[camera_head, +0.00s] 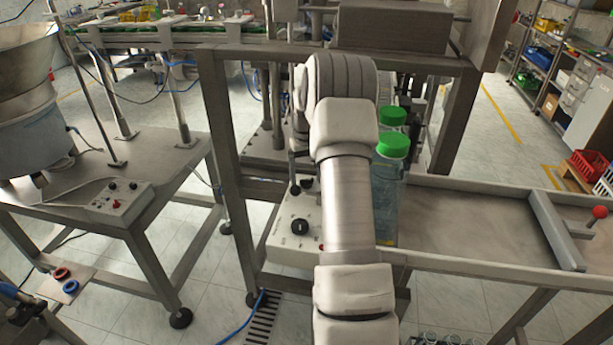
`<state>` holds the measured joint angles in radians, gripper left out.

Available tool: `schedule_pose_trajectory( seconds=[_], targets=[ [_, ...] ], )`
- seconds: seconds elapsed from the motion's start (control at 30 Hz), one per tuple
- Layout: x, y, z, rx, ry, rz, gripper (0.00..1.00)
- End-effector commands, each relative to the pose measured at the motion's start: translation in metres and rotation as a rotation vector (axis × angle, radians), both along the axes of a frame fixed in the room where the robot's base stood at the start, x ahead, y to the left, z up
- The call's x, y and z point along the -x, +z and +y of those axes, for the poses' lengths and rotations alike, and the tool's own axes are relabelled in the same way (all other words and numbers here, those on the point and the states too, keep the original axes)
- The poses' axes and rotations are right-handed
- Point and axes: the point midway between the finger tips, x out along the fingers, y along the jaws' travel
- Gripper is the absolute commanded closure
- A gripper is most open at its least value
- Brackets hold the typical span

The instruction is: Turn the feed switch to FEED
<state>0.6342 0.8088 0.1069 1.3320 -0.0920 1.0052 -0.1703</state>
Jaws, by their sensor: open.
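A black rotary knob (300,226) stands on top of a pale control box (285,240) in the middle of the view, left of my forearm. A small red button sits beside it, partly at my arm's edge. The box's markings are too small to read, so I cannot tell the knob's setting. My gripper (301,186) hangs above and behind the knob, mostly hidden by my own arm. Its dark fingertips point down, apart from the knob, and it is open. Another small control box (115,202) with several knobs lies on the left table.
Clear bottles with green caps (393,145) stand close to the right of my arm. A trough (470,225) runs right to a bar with a red ball handle (599,212). A metal frame post (222,130) rises left of the box. A feeder bowl (28,65) stands far left.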

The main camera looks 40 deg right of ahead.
Motion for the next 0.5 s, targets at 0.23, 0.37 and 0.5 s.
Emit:
schedule_pose_trajectory(
  seconds=[0.23,0.37,0.5],
  targets=[
    [0.0,0.0004,0.0001,0.0,0.0,0.0,0.5],
    [0.0,0.0005,0.0001,0.0,0.0,0.0,0.73],
    [-0.0001,0.0007,0.0001,0.0,0.0,0.0,0.98]
  ],
)
